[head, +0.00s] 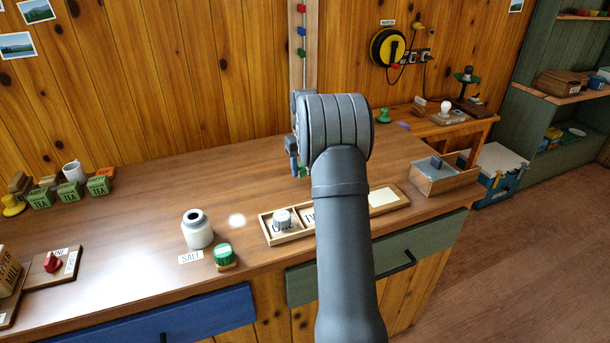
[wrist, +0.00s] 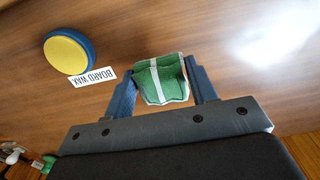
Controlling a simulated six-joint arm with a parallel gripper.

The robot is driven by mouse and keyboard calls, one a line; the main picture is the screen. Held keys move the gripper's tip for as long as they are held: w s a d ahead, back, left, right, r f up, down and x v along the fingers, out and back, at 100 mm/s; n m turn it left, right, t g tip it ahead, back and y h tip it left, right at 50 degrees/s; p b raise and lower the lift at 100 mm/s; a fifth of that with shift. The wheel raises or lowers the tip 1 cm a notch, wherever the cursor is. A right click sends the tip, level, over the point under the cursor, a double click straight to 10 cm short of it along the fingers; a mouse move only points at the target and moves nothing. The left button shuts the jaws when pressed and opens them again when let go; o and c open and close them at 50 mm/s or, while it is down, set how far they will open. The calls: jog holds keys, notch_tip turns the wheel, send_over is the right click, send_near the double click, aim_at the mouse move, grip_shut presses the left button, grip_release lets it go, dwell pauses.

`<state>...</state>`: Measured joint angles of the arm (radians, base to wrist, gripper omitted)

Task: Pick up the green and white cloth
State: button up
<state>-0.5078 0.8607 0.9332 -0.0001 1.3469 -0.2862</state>
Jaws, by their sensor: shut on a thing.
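The green and white cloth (wrist: 161,80) is a small folded green bundle with a white stripe. In the wrist view it sits between the two blue fingers of my gripper (wrist: 162,88), which is shut on it. In the head view my arm hides most of my gripper (head: 298,165); a bit of green shows at its lower tip, over the wooden counter. I cannot tell how far the cloth is above the counter.
A round yellow and blue tin (wrist: 67,53) lies by a "BOARD WAX" label (wrist: 93,78). On the counter (head: 140,235) stand a white jar (head: 197,230), a divided wooden tray (head: 268,238) and a box (head: 445,178). The counter's middle left is clear.

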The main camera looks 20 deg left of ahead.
jog(key=d+r, duration=0.7)
jog(key=d, duration=0.4)
jog(key=shift+s+d, duration=0.25)
jog(key=shift+d, duration=0.1)
jog(key=o, duration=0.4)
jog(key=c, duration=0.3)
jog(key=s+a+f, duration=0.2)
jog(key=s+a, duration=0.8)
jog(key=a, duration=0.2)
jog(key=s+a+f, duration=0.2)
jog(key=s+a, duration=0.8)
jog(key=a, duration=0.2)
jog(key=shift+c, duration=0.2)
jog(key=shift+a+f, duration=0.2)
jog(key=shift+f, duration=2.95)
